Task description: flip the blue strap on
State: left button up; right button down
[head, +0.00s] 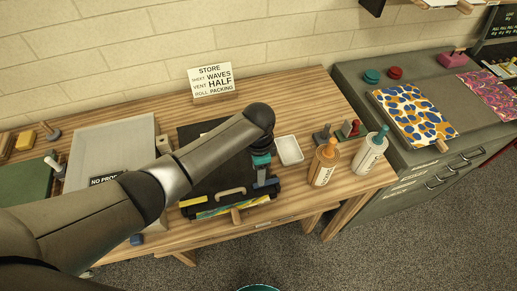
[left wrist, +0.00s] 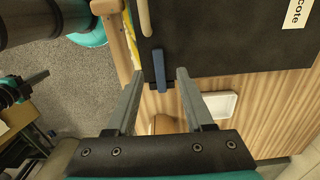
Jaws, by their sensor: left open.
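The blue strap (head: 266,184) lies at the front right edge of a black covered tray (head: 188,135), right of a tan handle (head: 230,191). In the left wrist view the blue strap (left wrist: 159,70) sits just past and between the fingertips. My left gripper (left wrist: 156,76) is open and empty, its fingers apart on either side of the strap's line. In the head view my left gripper (head: 261,172) is above the strap and partly hides it. A dark and teal part at the far left of the wrist view may be my right gripper (left wrist: 14,88); its fingers are unclear.
A white dish (head: 289,150) lies right of the tray. Orange-topped (head: 324,163) and teal-topped (head: 371,151) bottles stand at the right table end, near small stamps (head: 351,128). A grey tray (head: 88,145) is at left. A grey cabinet (head: 425,180) adjoins at right.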

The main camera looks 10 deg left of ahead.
pick_arm(q)
notch_tip(320, 180, up, 10)
jog(key=shift+p, duration=0.35)
jog(key=shift+f, duration=0.15)
